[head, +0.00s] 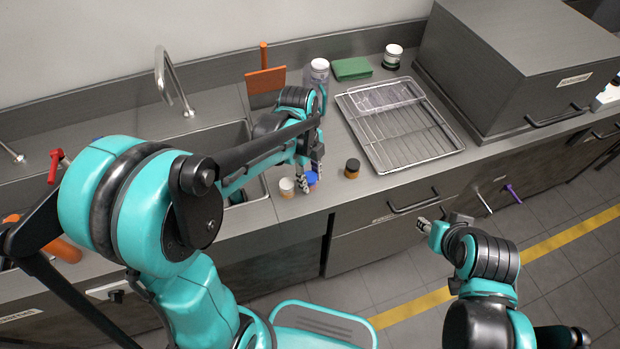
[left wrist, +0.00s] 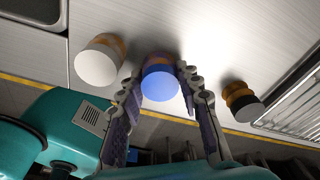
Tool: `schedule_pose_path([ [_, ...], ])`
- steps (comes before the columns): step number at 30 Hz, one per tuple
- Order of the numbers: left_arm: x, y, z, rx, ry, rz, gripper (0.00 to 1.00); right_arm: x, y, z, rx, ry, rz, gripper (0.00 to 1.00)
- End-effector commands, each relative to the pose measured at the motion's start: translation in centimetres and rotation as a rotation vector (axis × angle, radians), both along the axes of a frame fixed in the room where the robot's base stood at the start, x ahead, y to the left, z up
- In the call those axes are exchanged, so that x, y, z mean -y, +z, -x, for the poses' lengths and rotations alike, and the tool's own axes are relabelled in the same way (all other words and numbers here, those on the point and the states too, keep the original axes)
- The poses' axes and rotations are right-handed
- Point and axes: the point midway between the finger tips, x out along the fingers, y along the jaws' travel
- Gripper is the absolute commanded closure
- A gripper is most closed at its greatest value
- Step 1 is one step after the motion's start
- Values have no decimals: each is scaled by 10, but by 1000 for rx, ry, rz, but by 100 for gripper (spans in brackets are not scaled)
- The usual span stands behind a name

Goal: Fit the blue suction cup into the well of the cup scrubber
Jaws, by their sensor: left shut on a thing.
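The blue suction cup (head: 311,179) stands upright on the counter near its front edge. It has a blue top over an orange-brown body. In the left wrist view the blue suction cup (left wrist: 160,84) is between the two fingers. My left gripper (head: 311,170) reaches down over it and is shut on it. My right gripper (head: 424,225) hangs in front of the drawers, off the counter; its jaws are too small to read. I cannot pick out the cup scrubber or its well for certain.
A white-topped piece (head: 287,187) stands close left of the blue cup, and a black-topped one (head: 352,168) stands to the right. A wire rack tray (head: 440,150) lies further right. The sink (head: 225,138) is to the left. A large grey box (head: 530,60) stands at the back right.

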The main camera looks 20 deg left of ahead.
Motion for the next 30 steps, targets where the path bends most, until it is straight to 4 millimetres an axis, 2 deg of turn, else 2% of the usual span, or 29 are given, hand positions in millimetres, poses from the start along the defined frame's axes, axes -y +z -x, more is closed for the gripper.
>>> schedule_pose_path([
  [5,0,12,0,0,0,0,89,0,6,0,0,0,0,60],
  [11,1,48,1,0,-1,0,89,0,24,0,0,0,0,60],
  [21,70,91,41,0,-5,0,89,0,48,0,0,0,0,60],
  [25,88,102,51,0,-4,0,89,0,53,0,0,0,0,60],
  [30,99,109,57,0,-1,0,89,0,56,0,0,0,0,60],
])
